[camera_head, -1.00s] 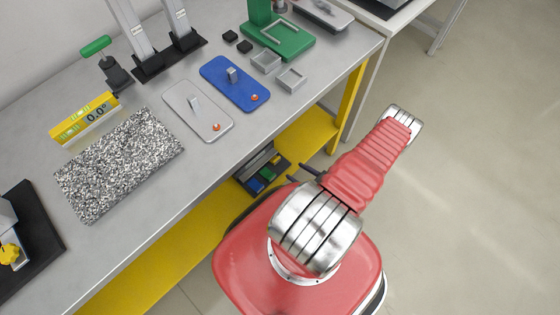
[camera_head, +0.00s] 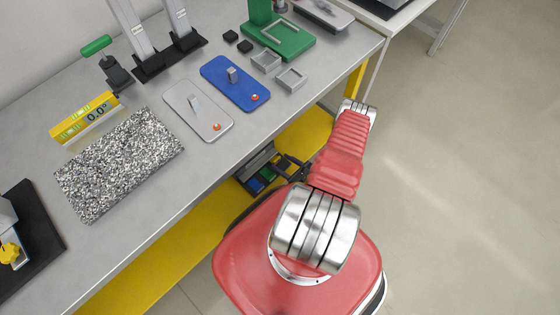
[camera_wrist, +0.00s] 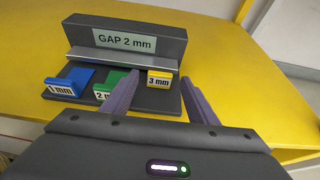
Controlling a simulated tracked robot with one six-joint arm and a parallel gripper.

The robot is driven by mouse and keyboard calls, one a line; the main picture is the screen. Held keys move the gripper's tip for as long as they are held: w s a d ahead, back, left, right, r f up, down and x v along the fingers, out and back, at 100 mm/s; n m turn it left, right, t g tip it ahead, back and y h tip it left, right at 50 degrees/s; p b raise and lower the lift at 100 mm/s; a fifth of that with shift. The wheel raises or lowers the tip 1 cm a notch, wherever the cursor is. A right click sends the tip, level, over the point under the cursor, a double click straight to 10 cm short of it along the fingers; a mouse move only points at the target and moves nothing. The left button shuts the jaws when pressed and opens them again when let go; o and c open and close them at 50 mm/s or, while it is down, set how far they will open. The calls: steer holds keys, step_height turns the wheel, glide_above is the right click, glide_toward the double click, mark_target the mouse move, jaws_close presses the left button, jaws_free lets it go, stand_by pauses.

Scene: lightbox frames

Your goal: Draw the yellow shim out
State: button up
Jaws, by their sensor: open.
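The yellow shim (camera_wrist: 160,79), labelled 3 mm, sits at the right end of a dark holder (camera_wrist: 166,36) marked GAP 2 mm. A green shim (camera_wrist: 103,91) and a blue shim (camera_wrist: 62,88), labelled 1 mm, lie to its left. The green one's label is partly hidden by my left finger. My gripper (camera_wrist: 161,75) is open, its fingers either side of the yellow shim in the wrist view; I cannot tell whether they reach it in depth. In the head view the holder (camera_head: 259,157) stands on the shelf, and the yellow shim cannot be made out.
The holder stands on a yellow shelf (camera_head: 180,252) under a grey workbench (camera_head: 205,160). On the bench lie a blue plate (camera_head: 232,90), a speckled slab (camera_head: 112,172) and a yellow level (camera_head: 85,118). The shelf right of the holder is clear.

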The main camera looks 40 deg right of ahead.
steer(key=shift+x, duration=1.3)
steer(key=shift+c, duration=0.3)
jaws_close()
